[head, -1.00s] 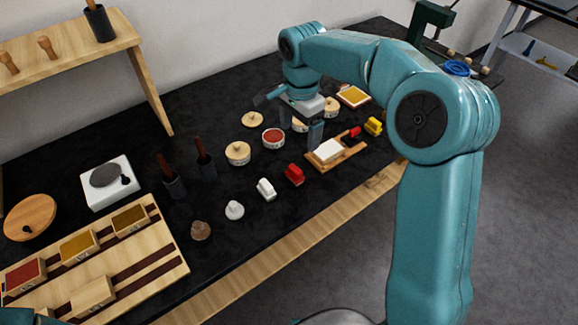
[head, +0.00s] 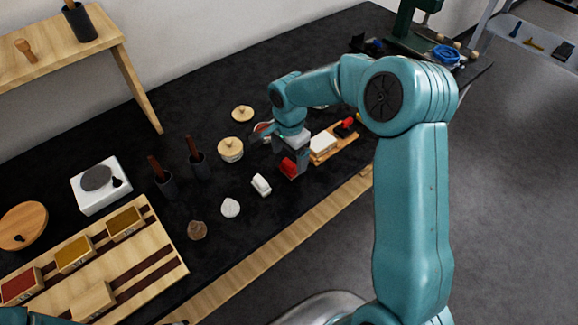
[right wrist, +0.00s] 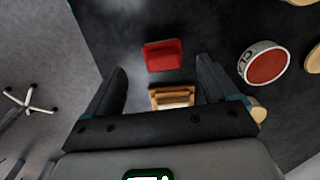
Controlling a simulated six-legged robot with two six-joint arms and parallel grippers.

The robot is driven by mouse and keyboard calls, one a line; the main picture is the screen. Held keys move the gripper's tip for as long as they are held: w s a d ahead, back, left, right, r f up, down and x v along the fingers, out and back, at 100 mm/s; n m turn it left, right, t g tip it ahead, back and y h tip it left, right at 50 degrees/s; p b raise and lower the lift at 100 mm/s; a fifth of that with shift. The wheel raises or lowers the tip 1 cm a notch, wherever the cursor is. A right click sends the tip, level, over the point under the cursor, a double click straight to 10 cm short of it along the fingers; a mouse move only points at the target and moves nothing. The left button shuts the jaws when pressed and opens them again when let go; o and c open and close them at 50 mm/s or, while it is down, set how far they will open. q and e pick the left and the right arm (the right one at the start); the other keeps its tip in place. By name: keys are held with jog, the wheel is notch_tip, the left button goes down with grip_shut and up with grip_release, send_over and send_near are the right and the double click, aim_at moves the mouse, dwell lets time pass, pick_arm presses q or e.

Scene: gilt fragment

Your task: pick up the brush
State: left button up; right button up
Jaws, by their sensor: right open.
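Two dark cups with brown handles stand in the middle of the table, the left cup (head: 167,185) and the right cup (head: 200,165); the handles look like brush handles, but bristles are hidden. My right gripper (head: 284,152) is open and empty, right of the cups, over a small red block (head: 287,168). In the right wrist view the red block (right wrist: 162,55) shows between and beyond the fingertips, apparently not gripped. Of my left arm only a teal bit shows at the lower left; its gripper is out of view.
A wooden tray (head: 350,138) with a white slab lies right of the gripper. A white block (head: 261,185), a shell-like piece (head: 230,207) and a brown lump (head: 197,230) lie nearer. A wooden shelf (head: 120,50) rises back left.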

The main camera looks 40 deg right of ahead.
aim_at(289, 163)
jog(key=f, duration=0.3)
jog(key=f+p, duration=0.1)
jog(key=shift+w+d+f, duration=0.1)
jog(key=shift+w+f, duration=0.05)
jog(key=shift+w, duration=0.2)
jog(key=shift+s, duration=0.25)
jog(key=shift+w+f, duration=0.1)
jog(key=shift+w, duration=0.1)
jog(key=c, duration=0.9)
jog(key=shift+c, duration=1.2)
jog(key=shift+s, duration=0.15)
